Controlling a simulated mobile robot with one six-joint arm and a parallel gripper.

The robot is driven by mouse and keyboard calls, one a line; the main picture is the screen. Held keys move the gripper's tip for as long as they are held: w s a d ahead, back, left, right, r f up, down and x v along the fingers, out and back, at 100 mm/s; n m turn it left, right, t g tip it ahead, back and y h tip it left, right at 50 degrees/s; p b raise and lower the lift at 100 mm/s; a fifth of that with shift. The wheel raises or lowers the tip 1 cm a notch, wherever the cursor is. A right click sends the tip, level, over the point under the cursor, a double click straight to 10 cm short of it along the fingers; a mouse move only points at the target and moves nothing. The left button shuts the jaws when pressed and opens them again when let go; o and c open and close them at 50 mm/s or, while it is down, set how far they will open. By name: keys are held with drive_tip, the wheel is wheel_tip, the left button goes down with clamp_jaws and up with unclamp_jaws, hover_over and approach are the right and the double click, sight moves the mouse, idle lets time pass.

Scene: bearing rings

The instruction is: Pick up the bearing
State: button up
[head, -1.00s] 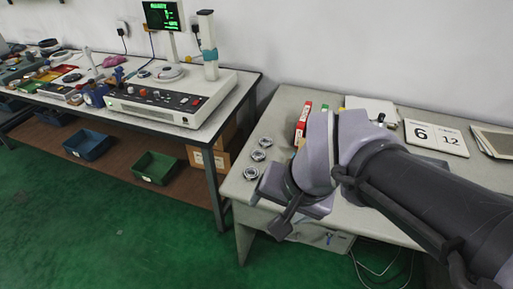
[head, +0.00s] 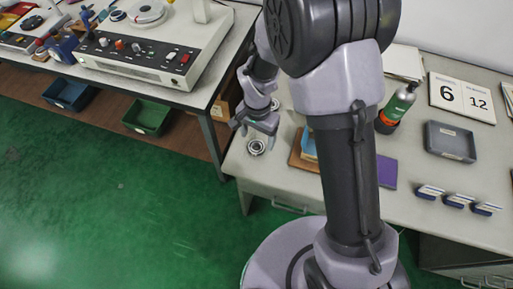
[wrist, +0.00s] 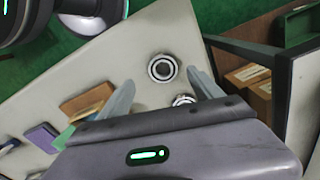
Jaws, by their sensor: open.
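A silver bearing ring (head: 256,147) lies flat on the pale table near its left edge, just in front of my gripper (head: 255,125). It also shows in the wrist view (wrist: 163,68), whole, ahead of and between the fingers. A second bearing (wrist: 183,99) lies closer to the gripper body and is partly hidden by it; part of a bearing (head: 275,103) also shows behind the gripper in the head view. My gripper (wrist: 160,78) is open and empty, its fingers spread above the table. I cannot tell its exact height.
A brown board with a blue item (head: 308,147), a purple block (head: 388,172), a green bottle (head: 398,104) and a grey tray (head: 450,141) stand on the table. Several blue-and-white items (head: 457,200) lie at the front right. The machine table (head: 215,85) is to the left.

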sight(256, 146)
drive_tip(key=f+b, duration=0.2)
drive_tip(key=f, duration=0.1)
drive_tip(key=f+b, duration=0.1)
drive_tip(key=f, duration=0.1)
drive_tip(key=shift+w+a+f, duration=0.15)
drive_tip(key=shift+w+f, duration=0.1)
drive_tip(key=shift+r, duration=0.15)
drive_tip(key=c, duration=1.6)
drive_tip(key=shift+r+p, duration=0.15)
drive_tip(key=shift+p, duration=0.15)
